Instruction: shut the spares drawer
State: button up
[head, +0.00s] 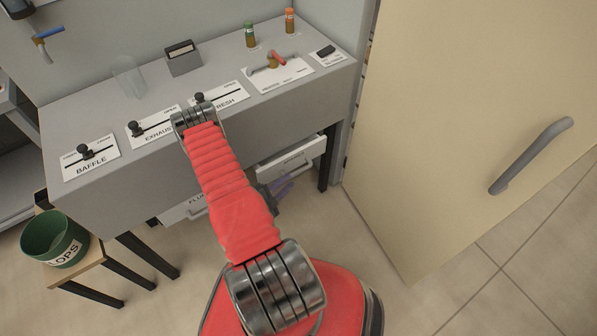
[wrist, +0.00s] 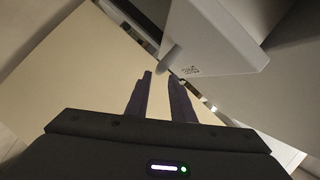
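The right-hand drawer (head: 292,158) under the grey bench stands pulled out in the head view, with a label and a pale handle on its front. The label is too small to read, so I cannot confirm it says spares. A pale box-like part with a small label, seemingly this drawer (wrist: 222,42), fills the upper right of the wrist view. My gripper (head: 283,187) is just below and in front of the drawer, partly hidden by my arm. In the wrist view its dark purple fingers (wrist: 160,88) are apart with nothing between them. Contact with the drawer cannot be told.
Another drawer front (head: 180,212) is left of my arm, partly hidden. The bench (head: 95,115) carries labelled sliders. A large cream door (head: 450,110) with a grey handle (head: 530,155) stands close on the right. A green bucket (head: 52,238) sits on a stool at left.

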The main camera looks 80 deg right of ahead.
aim_at(298, 172)
jog(key=x, duration=0.8)
jog(key=shift+d, duration=0.1)
jog(key=shift+c, duration=0.6)
grip_shut()
